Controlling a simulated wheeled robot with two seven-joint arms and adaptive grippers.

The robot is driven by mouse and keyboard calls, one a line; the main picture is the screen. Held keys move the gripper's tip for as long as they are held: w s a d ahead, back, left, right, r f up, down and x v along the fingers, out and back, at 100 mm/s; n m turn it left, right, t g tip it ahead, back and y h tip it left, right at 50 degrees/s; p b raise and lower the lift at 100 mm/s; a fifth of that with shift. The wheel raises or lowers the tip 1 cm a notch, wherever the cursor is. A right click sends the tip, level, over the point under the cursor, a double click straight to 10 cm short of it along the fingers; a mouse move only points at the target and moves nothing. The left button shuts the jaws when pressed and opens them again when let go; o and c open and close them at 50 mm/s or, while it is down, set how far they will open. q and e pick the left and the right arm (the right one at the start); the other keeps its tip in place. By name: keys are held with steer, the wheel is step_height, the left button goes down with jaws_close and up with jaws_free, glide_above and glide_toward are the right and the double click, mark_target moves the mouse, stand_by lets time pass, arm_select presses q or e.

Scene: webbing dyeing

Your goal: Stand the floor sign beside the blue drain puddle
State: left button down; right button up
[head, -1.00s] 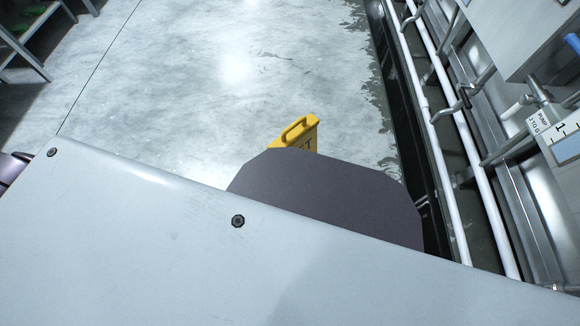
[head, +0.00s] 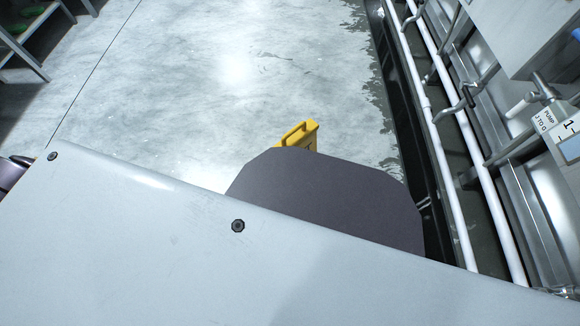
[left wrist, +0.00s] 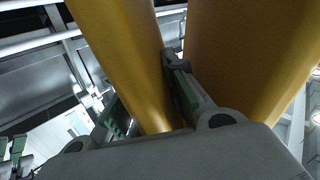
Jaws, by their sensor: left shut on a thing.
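In the left wrist view two large yellow panels of the sign (left wrist: 115,50) fill the upper part, close to the camera. My left gripper (left wrist: 150,100) is shut on the sign, with its dark green-padded fingers at the yellow panel. The head view does not show this gripper. No blue puddle can be made out.
A dark drain channel (head: 400,120) with ragged wet edges runs along the right. White pipes (head: 440,150) and metal machinery with a pump label (head: 548,122) stand beyond it. A shelf (head: 30,45) is at the upper left. The pale concrete floor (head: 190,90) between is clear.

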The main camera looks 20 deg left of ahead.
steer(key=shift+r, duration=0.15)
arm_select(q)
steer(key=c, duration=1.4)
jaws_free()
steer(key=shift+f, duration=0.15)
steer(key=shift+c, duration=0.2)
arm_select(e)
steer(key=shift+s+f, duration=0.1)
steer(key=shift+f, duration=0.1)
arm_select(q)
steer(key=p+v, duration=0.3)
steer(key=v, duration=0.9)
arm_select(e)
steer(key=shift+s+d+r, duration=0.1)
steer(key=shift+d+r, duration=0.05)
steer(key=shift+r, duration=0.6)
steer(key=shift+d+r, duration=0.15)
steer(key=shift+r, duration=0.6)
